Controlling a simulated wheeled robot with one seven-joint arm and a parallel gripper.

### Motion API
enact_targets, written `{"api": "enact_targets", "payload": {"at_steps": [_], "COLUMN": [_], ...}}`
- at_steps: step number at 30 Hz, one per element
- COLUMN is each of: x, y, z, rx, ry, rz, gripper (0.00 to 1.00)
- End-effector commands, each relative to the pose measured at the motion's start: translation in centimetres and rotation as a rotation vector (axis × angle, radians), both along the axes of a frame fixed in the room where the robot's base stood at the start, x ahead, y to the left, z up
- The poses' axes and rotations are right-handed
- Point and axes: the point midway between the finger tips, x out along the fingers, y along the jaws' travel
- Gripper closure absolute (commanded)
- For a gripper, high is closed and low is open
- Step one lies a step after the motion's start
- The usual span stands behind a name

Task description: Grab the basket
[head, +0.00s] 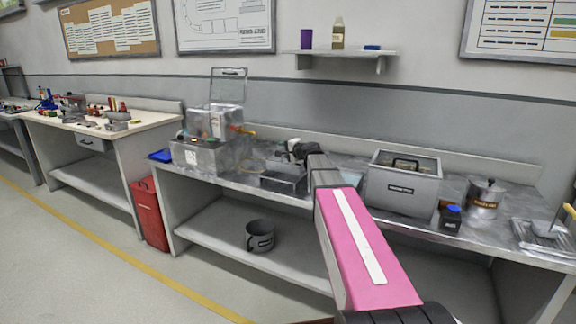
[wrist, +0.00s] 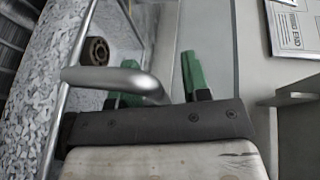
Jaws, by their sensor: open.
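The basket (wrist: 75,60) shows in the wrist view at the left as a metal rim and bars with a speckled surface inside. A thick grey handle (wrist: 105,79) sticks out from its rim toward my gripper (wrist: 157,82). My green fingers are apart; the handle's end crosses in front of the left finger and reaches toward the gap. I cannot tell whether it touches them. In the head view my gripper (head: 298,150) is above a low dark metal container (head: 284,184) on the bench, which seems to be the basket; my arm hides part of it.
A brown ring-shaped part (wrist: 97,49) lies inside the basket. On the metal bench (head: 225,180), a clear-lidded machine (head: 213,125) stands left and a grey tank (head: 403,188) right. A pot (head: 486,199) and small dark jar (head: 450,216) stand farther right. A bucket (head: 260,237) sits on the lower shelf.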

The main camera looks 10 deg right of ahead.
Motion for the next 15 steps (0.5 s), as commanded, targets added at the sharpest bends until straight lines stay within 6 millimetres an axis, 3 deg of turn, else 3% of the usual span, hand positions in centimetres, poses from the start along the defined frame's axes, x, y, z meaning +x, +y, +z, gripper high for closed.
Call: {"api": "enact_targets", "payload": {"at_steps": [5, 9, 15], "x": [-0.05, -0.06, -0.07], "y": [0.01, 0.01, 0.01], "z": [0.00, 0.01, 0.05], "rx": [0.000, 0.000, 0.001], "ry": [0.000, 0.000, -0.001], "rz": [0.000, 0.000, 0.000], "gripper": [0.57, 1.00, 1.00]}}
